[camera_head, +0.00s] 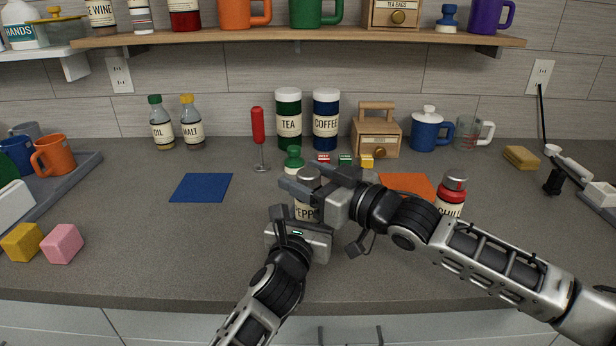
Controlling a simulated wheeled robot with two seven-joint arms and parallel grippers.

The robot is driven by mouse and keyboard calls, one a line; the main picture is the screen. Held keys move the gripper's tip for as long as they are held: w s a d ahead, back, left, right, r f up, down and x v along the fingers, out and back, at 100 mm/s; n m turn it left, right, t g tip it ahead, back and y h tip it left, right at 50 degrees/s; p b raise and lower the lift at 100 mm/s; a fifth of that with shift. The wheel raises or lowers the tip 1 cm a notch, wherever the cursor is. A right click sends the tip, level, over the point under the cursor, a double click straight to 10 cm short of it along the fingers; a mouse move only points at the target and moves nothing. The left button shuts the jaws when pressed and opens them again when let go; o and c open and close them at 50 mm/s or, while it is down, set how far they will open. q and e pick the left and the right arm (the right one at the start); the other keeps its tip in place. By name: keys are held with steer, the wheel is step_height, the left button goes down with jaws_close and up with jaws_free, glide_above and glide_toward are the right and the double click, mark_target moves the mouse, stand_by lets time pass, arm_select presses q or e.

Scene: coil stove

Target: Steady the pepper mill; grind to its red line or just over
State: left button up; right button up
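The fingers hide part of the mill, and I see no red line.
An orange mat (407,184) lies behind that arm, and a blue mat (201,187) lies left. A green-topped shaker (293,160) and small boxes (345,160) are close behind the pepper mill.

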steer(key=shift+d, duration=0.15)
arm_select(q)
steer(key=shift+a, duration=0.1)
arm_select(e)
steer(key=v, duration=1.1)
steer(key=shift+s+d, duration=0.3)
arm_select(q)
steer(key=o, duration=1.1)
